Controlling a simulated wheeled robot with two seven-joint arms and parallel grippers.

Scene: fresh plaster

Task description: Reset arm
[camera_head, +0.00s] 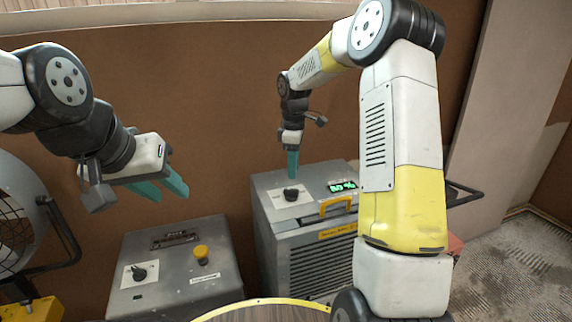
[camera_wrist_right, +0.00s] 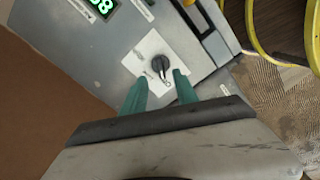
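My right gripper (camera_head: 292,176) points down just above a black rotary knob (camera_head: 291,194) on top of the grey machine with a green display (camera_head: 342,186). In the right wrist view, its teal fingers (camera_wrist_right: 159,82) stand apart, and the knob (camera_wrist_right: 160,64) shows between and just beyond their tips on a white plate (camera_wrist_right: 146,50). The gripper holds nothing, and I see a gap above the knob in the head view. My left gripper (camera_head: 166,187) hangs in the air at the left, its teal fingers apart and empty, pointing right and down.
A grey control box (camera_head: 175,262) with a black knob (camera_head: 139,272) and a yellow button (camera_head: 201,253) stands below my left gripper. A fan (camera_head: 15,225) is at the far left. A yellow handle (camera_head: 337,206) is on the machine's front edge. A brown wall is close behind.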

